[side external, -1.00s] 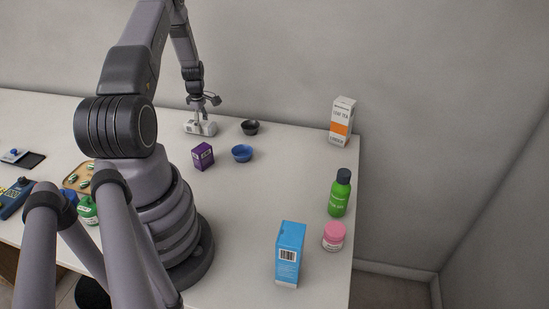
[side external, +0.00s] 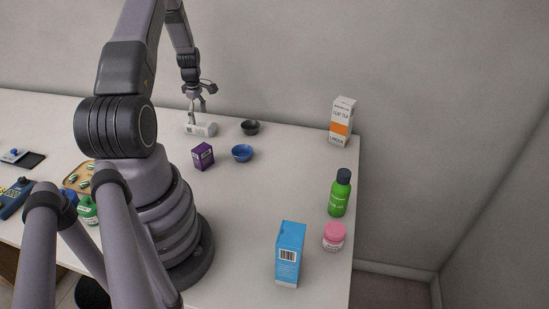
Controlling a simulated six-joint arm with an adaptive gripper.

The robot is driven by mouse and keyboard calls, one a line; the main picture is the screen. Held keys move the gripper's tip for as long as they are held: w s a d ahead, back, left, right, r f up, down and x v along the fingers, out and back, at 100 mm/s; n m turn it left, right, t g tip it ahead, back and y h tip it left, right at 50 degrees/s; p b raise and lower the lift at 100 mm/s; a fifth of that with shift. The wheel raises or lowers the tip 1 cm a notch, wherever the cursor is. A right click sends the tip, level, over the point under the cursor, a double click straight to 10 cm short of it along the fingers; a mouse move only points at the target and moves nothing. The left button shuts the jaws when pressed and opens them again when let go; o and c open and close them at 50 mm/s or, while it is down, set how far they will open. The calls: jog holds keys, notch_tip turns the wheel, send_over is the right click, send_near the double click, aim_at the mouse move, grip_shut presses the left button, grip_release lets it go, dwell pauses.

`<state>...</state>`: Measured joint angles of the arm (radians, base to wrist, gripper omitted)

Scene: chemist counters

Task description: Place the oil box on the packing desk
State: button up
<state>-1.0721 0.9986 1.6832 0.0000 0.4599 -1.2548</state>
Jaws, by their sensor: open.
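My gripper (side external: 195,119) is open at the back of the counter, pointing down just above a white cylinder-like item with a dark label (side external: 207,130) that lies on its side. Whether the fingers touch it is too small to tell. No box can be read as the oil box. A small purple box (side external: 203,156) stands in front of the gripper, a tall light-blue box (side external: 289,254) with a barcode stands at the front right, and a white and orange tea box (side external: 341,122) stands at the back right.
A black bowl (side external: 250,127) and a blue bowl (side external: 242,153) sit right of the gripper. A green bottle (side external: 340,195) and a pink-lidded jar (side external: 334,236) stand near the counter's right edge. The middle of the white counter (side external: 280,180) is clear.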

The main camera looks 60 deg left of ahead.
aim_at(200, 125)
jog(key=w+d+r+m+y, duration=0.1)
jog(key=w+d+r+m, duration=0.2)
jog(key=r, duration=0.6)
jog(key=w+d+r+m, duration=0.25)
jog(key=d+r, duration=0.25)
jog(key=r, duration=0.5)
jog(key=s+d+r+m+t, duration=0.1)
jog(key=d+r+m, duration=0.5)
jog(key=d, duration=0.6)
jog(key=s+d+r+m+t, duration=0.2)
jog(key=d+r+m, duration=0.5)
jog(key=d+r, duration=0.3)
jog(key=d, duration=0.3)
jog(key=shift+t, duration=0.4)
jog(key=s+d+m, duration=0.2)
jog(key=s, duration=0.1)
jog(key=s+d+m+t, duration=0.1)
jog(key=s+d+m, duration=0.2)
jog(key=s+d+m+h, duration=0.1)
jog(key=s+d+m, duration=0.1)
jog(key=s+d, duration=0.1)
jog(key=shift+r+m+t, duration=0.25)
jog(key=shift+r+t, duration=0.1)
jog(key=shift+t, duration=0.05)
jog(key=shift+o, duration=0.5)
jog(key=shift+s+d+f+m, duration=0.1)
jog(key=shift+s+d+m, duration=0.15)
jog(key=shift+s, duration=0.2)
jog(key=shift+a, duration=0.1)
